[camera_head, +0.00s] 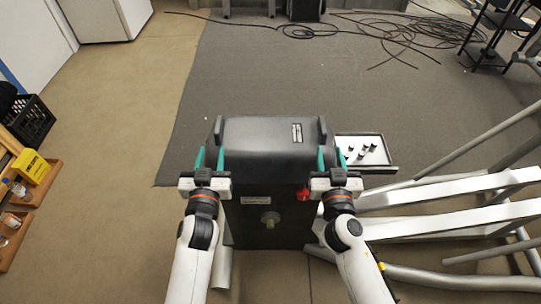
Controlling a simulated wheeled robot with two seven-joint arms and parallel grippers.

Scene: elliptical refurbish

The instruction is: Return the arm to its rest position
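My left gripper (210,158) is at the left side of a black machine housing (262,150). Its green-tipped fingers point away from me and stand apart, with nothing visible between them. My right gripper (330,159) is at the housing's right side in a similar pose. Its fingers also stand apart, with nothing visible between them. Both grippers overlap the housing's edges in the view; I cannot tell whether they touch it. Both arms come up from the bottom of the view.
A tray (378,168) with several small parts lies right of the housing. Grey metal frame tubes (450,188) fill the right side. Loose cables (400,35) lie on the far mat. A black crate (32,120) and yellow box (31,166) are at left. Floor between is clear.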

